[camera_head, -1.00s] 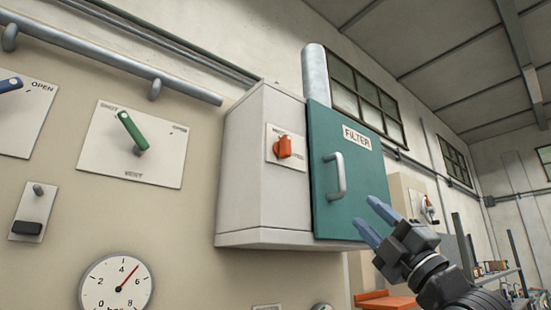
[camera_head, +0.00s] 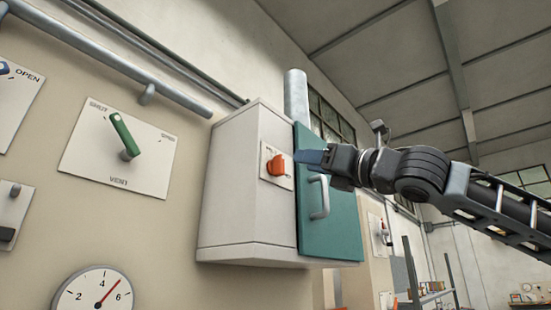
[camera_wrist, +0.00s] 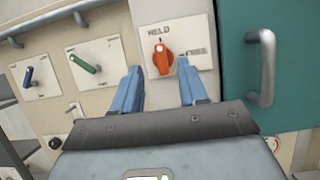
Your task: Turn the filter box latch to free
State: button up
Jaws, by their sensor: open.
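The filter box (camera_head: 232,190) is a pale box on the wall with a teal door (camera_head: 338,225) and a grey door handle (camera_head: 319,196). Its orange latch (camera_head: 276,165) sits on a white plate on the box's side. In the wrist view the latch (camera_wrist: 162,60) points up toward the word HELD, with FREE to its right. My gripper (camera_head: 308,156) is open, its blue fingers just right of the latch in the head view. In the wrist view the gripper (camera_wrist: 160,85) has its fingers spread below and either side of the latch, with nothing between them.
A green lever (camera_head: 124,135) on a SHUT/VENT plate and a pressure gauge (camera_head: 95,292) are on the panel to the left. A grey pipe (camera_head: 145,70) runs above. The door handle stands out close to my gripper.

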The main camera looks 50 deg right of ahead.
aim_at(283, 159)
jog(key=p+x, duration=0.2)
jog(key=x, duration=0.6)
jog(key=c, duration=0.7)
jog(key=shift+c, duration=0.2)
